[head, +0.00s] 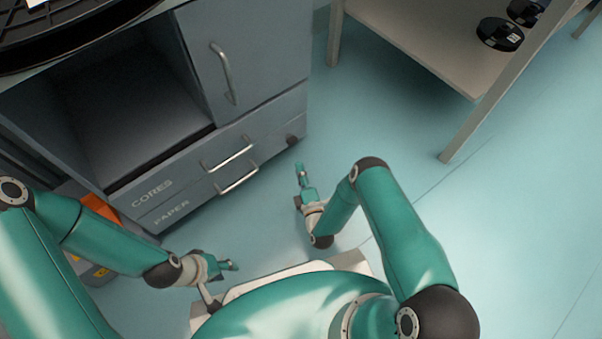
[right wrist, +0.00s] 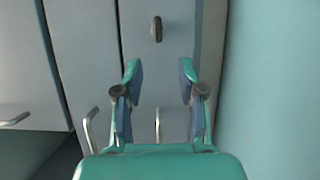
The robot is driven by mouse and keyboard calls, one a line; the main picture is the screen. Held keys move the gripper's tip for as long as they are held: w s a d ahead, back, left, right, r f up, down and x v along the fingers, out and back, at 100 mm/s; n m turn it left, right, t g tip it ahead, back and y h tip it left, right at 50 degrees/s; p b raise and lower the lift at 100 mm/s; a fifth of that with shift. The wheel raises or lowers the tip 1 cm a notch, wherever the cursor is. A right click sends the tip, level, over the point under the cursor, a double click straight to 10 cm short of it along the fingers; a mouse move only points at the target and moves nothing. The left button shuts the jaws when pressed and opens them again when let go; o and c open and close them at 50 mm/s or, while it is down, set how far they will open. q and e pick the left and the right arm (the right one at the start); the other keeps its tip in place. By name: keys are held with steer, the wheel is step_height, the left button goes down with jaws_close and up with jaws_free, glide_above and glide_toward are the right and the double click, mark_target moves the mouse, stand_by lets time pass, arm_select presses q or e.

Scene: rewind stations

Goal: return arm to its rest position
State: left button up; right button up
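My right gripper (head: 299,170) is above the floor in front of the drawer unit in the head view. In the right wrist view its two fingers (right wrist: 160,75) are spread apart with nothing between them. Behind them are drawer fronts with bar handles. My left gripper (head: 232,265) is at the lower left in the head view, near my own base. It is seen from the side and small, so its finger gap is not clear. I see no object held in it.
A grey cabinet (head: 262,62) with an open compartment and drawers labelled CORES and PAPER (head: 170,212) stands ahead. An orange item (head: 100,207) is low at the left. A table (head: 420,45) with black discs (head: 500,34) is at upper right. The floor (head: 500,210) at right is clear.

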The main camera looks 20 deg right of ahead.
steer(key=shift+s, duration=0.35)
